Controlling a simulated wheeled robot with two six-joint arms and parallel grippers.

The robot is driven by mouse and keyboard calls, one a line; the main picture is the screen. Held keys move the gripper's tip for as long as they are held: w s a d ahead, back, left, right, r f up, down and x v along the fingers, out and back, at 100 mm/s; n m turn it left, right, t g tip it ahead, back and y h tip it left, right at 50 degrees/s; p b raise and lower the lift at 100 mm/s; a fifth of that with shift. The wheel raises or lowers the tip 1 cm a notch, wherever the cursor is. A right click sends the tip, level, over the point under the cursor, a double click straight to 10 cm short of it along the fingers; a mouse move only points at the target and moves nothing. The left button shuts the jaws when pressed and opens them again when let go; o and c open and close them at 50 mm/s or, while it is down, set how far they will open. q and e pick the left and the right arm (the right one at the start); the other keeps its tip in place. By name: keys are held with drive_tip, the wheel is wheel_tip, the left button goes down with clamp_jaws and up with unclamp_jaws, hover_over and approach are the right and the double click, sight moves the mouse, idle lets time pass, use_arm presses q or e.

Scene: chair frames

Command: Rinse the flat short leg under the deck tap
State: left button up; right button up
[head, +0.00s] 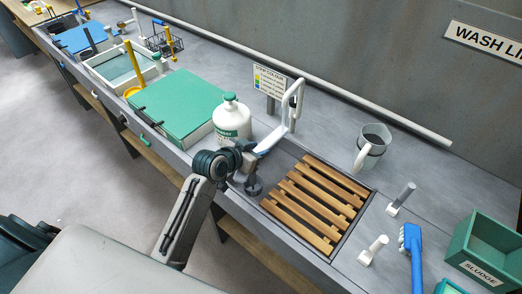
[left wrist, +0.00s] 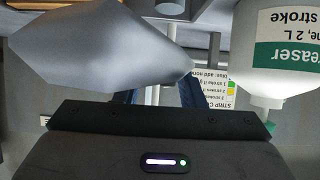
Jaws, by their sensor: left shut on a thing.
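My left gripper (head: 249,155) is shut on the flat short leg (head: 272,138), a smooth pale blue-grey piece. The leg reaches right from the gripper towards the white deck tap (head: 293,118), over the back left edge of the sink. It looks close to the tap, but I cannot tell whether they touch, and I make out no water on it. In the left wrist view the leg (left wrist: 95,45) looms large at upper left, and the blue fingertips of the gripper (left wrist: 160,95) show partly. My right gripper is not in view.
A white degreaser bottle (head: 232,120) stands close behind my left gripper. Wooden slats (head: 315,200) cover the sink. A grey jug (head: 371,145), a blue-handled brush (head: 414,250) and a green sludge bin (head: 490,245) are on the right. A green case (head: 178,105) lies left.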

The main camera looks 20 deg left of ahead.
idle(0.5)
use_arm(q)
drive_tip(key=shift+s, duration=0.15)
drive_tip(key=shift+s+a+p, duration=0.2)
drive_tip(key=shift+s+p, duration=0.05)
drive_tip(key=shift+s, duration=0.25)
drive_tip(key=shift+s+a+p, duration=0.2)
drive_tip(key=shift+s+p, duration=0.05)
drive_tip(key=shift+s, duration=0.2)
drive_tip(key=shift+s+a+p, duration=0.3)
drive_tip(key=shift+s+a, duration=0.1)
drive_tip(key=shift+s, duration=0.65)
drive_tip(key=shift+s+a+p, duration=0.35)
drive_tip(key=shift+s, duration=0.75)
drive_tip(key=shift+s+a+p, duration=0.3)
drive_tip(key=shift+s+a, duration=0.1)
drive_tip(key=shift+s, duration=0.65)
